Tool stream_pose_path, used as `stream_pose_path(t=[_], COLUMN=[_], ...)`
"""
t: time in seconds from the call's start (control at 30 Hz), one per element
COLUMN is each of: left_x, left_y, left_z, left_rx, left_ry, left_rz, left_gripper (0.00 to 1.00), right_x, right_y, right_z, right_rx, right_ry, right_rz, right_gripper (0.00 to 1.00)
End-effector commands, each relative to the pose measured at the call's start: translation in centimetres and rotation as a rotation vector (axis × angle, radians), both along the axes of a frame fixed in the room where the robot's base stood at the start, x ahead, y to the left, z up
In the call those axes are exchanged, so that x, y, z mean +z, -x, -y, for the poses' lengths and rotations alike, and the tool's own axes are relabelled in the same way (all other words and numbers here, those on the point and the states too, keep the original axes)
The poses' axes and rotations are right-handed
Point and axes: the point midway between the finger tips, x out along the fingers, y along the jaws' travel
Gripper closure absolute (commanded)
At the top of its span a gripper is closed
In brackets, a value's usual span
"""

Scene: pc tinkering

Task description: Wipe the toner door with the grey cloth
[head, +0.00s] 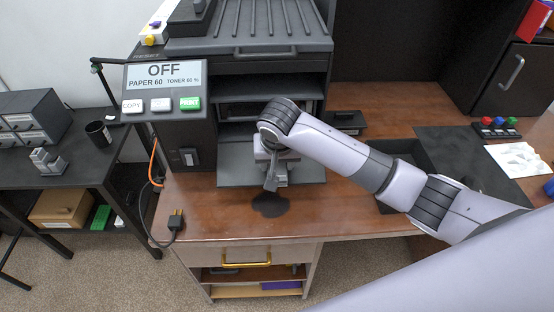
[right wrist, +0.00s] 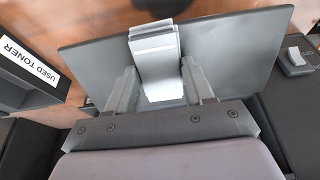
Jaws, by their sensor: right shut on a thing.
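The toner door (head: 232,174) is a flat dark grey panel, folded down open at the foot of the printer's front. It fills much of the right wrist view (right wrist: 235,45). My right gripper (head: 274,178) is over the door near its front edge. In the right wrist view my right gripper (right wrist: 158,70) is shut on a pale grey folded piece, which looks like the grey cloth (right wrist: 155,45). The cloth lies over or against the door; I cannot tell whether it touches. My left gripper is not in view.
A loose plug (head: 176,222) lies at the desk's front left. A dark patch (head: 270,204) is on the desk before the door. A USED TONER bin (right wrist: 40,85) is at the wrist view's left.

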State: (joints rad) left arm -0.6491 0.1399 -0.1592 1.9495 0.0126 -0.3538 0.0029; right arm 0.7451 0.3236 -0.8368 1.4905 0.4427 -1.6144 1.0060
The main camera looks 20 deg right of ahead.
Motion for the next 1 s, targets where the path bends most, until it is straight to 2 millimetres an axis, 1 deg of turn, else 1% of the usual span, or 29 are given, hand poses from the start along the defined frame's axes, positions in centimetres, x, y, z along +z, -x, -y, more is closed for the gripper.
stream_pose_path(t=[0.17,0.4,0.5,0.67,0.9,1.0], left_x=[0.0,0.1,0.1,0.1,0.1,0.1], left_y=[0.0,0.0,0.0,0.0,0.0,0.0], left_z=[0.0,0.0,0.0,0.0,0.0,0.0], left_rx=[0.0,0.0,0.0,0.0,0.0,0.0], left_ry=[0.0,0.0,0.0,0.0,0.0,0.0], left_rz=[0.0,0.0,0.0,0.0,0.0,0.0], left_gripper=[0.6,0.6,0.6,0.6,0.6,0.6], right_x=[0.1,0.2,0.2,0.1,-0.1,-0.1], right_y=[-0.1,-0.5,-0.6,-0.5,0.0,-0.1], right_z=[-0.4,-2.1,-2.3,-1.7,-0.1,-0.1], right_rx=[0.0,0.001,0.0,-0.001,-0.001,0.0], right_ry=[-0.001,-0.002,0.0,0.0,0.0,0.0], right_rz=[0.0,0.001,0.001,0.0,0.0,0.0], right_gripper=[0.92,0.92,0.92,0.92,0.92,0.92])
